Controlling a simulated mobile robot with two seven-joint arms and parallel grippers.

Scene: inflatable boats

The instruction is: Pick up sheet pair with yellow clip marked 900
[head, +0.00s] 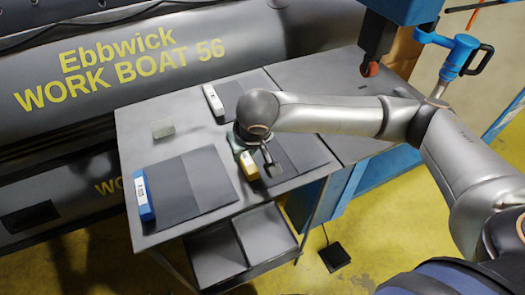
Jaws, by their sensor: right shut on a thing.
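The yellow clip (250,167) sits at the left edge of a dark grey sheet pair (303,153) on the right part of the grey table. The number on the clip cannot be read from here. My right gripper (248,155) comes down over the clip from above and is shut on it. The gripper hides the clip's far end and part of the sheets. The sheets appear to lie flat on the table. My left gripper is not in view.
A blue clip (144,196) holds a sheet pair (192,185) at the table's front left. A white clip (213,100) with dark sheets stands behind my right gripper. A small greenish block (162,128) lies at the back left. A grey boat (150,65) borders the table behind.

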